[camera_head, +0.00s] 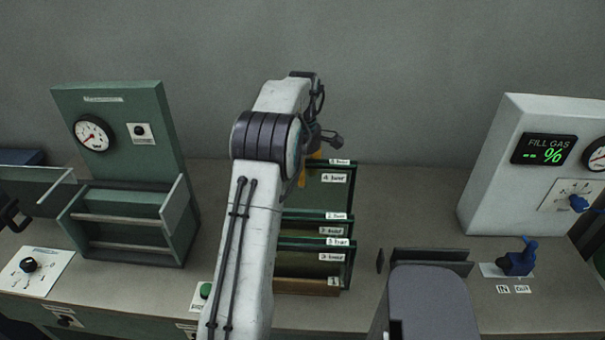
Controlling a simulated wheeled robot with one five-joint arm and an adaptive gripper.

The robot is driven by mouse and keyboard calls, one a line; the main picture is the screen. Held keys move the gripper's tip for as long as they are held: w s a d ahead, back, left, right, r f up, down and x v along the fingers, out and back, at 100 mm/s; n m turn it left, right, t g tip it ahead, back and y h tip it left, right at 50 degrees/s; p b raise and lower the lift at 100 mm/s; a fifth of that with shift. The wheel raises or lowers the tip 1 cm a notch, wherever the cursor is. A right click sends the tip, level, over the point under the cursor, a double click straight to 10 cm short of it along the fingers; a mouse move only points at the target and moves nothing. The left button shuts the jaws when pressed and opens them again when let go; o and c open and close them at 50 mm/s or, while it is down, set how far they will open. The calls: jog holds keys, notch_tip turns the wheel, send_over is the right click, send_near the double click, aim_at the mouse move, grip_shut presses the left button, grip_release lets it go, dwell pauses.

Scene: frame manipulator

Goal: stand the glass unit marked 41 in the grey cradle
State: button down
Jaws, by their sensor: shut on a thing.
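Several dark-edged glass units stand one behind another in a wooden-fronted rack (308,286), right of my arm. Their small white labels are too blurred to read surely, so I cannot tell which is marked 41. My gripper (314,160) is at the top of the rearmost glass unit (333,198), partly hidden behind my own arm. It is shut on that unit's upper edge, as far as I can see. The unit looks upright. A dark grey slotted holder (432,255) on the bench at right may be the grey cradle; its front is partly hidden.
A green station (120,130) with a gauge and railed frame stands at left. A white fill-gas console (530,170) stands at right, its display showing "-- %". A blue valve (519,258) sits before it.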

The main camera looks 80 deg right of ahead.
notch_tip(320, 180, up, 5)
jog(key=p, duration=0.4)
jog(key=shift+f, duration=0.15)
jog(key=shift+r+b, duration=0.35)
jog(key=shift+r, duration=3)
